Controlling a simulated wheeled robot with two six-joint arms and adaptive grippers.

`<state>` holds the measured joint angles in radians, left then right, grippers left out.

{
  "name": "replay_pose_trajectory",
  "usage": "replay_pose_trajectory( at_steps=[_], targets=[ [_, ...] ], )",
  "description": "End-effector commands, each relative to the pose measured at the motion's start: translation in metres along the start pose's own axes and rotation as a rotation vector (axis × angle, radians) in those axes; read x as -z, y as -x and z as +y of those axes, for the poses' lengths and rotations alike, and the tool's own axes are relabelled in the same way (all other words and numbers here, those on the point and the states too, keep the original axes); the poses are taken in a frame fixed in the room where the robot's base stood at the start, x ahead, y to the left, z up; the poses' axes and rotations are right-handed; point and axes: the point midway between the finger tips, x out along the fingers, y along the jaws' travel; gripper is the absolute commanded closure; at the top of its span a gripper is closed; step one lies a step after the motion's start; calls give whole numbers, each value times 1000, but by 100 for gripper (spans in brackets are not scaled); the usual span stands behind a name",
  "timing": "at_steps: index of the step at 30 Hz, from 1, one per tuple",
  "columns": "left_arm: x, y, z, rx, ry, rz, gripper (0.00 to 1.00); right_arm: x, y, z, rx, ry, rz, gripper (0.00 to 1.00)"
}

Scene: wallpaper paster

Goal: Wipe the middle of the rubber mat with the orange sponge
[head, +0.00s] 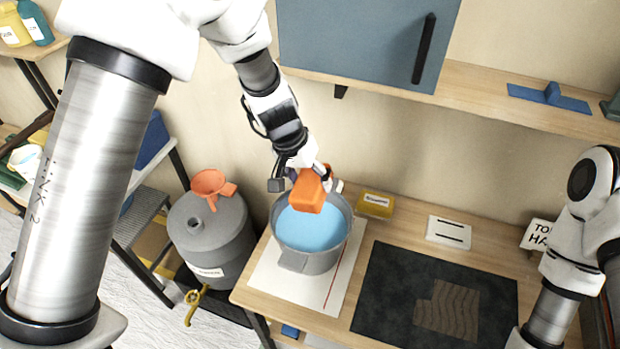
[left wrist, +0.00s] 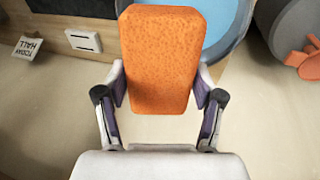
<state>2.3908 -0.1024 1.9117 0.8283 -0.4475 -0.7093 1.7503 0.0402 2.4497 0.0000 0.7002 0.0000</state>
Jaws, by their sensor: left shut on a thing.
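The orange sponge (head: 309,191) is held by my left gripper (head: 308,182) above the far side of a grey bucket of blue liquid. In the left wrist view the sponge (left wrist: 160,60) sits between both fingers of my left gripper (left wrist: 160,90), which are shut on its sides. The dark rubber mat (head: 385,300) lies flat on the bench to the right of the bucket, with a brownish wavy patch (head: 450,310) on its middle. My right arm shows at the right edge, but its gripper is outside the view.
The grey bucket (head: 290,259) stands on a white sheet (head: 262,275) on the wooden bench. A yellow box (head: 375,205) and a white slotted plate (head: 449,232) lie behind the mat. A blue cabinet (head: 350,45) and a shelf hang above. A grey drum (head: 215,240) with an orange funnel (head: 209,183) stands left.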

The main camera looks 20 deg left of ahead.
Motion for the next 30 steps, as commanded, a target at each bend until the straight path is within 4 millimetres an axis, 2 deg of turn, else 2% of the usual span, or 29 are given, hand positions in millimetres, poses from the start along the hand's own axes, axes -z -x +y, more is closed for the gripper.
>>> replay_pose_trajectory(
  at_steps=[13,21,25,30],
  targets=[
    [-9,-57,-15,0,0,0,69,0,-44,0,0,0,-1,60],
    [-14,-92,-24,0,0,1,69,0,-84,1,0,0,-1,60],
    [-15,-100,-26,0,0,1,69,0,-93,1,0,0,-1,60],
    [-15,-100,-26,0,0,0,69,0,-93,1,0,0,-1,60]
  ],
)
